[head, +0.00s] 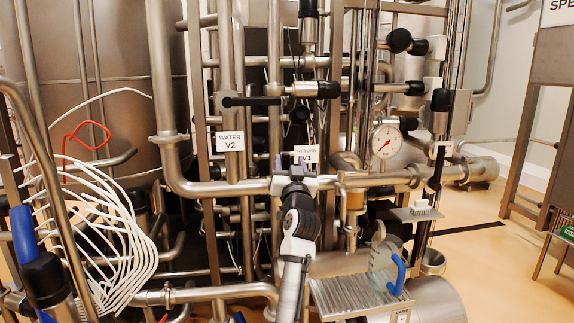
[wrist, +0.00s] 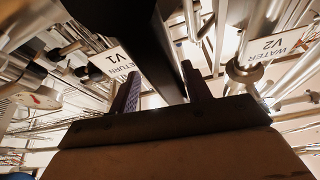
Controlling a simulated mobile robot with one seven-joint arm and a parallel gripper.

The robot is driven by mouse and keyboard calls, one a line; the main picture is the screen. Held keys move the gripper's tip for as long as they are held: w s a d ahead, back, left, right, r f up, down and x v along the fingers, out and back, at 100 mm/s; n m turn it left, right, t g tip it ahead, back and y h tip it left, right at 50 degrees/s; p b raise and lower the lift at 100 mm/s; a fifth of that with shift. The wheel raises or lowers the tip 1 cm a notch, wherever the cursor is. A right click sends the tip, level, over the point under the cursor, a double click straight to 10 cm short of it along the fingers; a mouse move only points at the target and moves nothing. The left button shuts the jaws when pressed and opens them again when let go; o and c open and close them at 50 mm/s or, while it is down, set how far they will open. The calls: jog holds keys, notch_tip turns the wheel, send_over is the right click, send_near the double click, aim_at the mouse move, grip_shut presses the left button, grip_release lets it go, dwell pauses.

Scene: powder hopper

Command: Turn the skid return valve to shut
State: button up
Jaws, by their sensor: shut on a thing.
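The return valve's white label (head: 306,155), marked RETURN V1, is at the middle of the head view, and the label also shows upside down in the wrist view (wrist: 115,62). My gripper (head: 288,165) is in front of the pipe beside and just below this label. In the wrist view my gripper (wrist: 162,76) has its two dark fingers on either side of a thick black bar (wrist: 135,35), which looks like the return valve's handle. The jaws are shut on it. My gripper hides the valve body and most of the handle in the head view, so I cannot tell its exact angle there.
The WATER V2 label (head: 230,141) and its horizontal black lever (head: 251,101) are close on the left. A pressure gauge (head: 386,141) is at the right. A metal grate (head: 355,296) lies below right of my arm.

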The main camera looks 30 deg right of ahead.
jog(key=shift+s+d, duration=0.1)
jog(key=shift+d, duration=0.05)
jog(key=shift+s, duration=0.1)
jog(key=b+v, duration=0.3)
jog(key=v, duration=1)
jog(key=shift+a+f, duration=0.2)
jog(key=shift+a, duration=0.1)
jog(key=shift+s, duration=0.1)
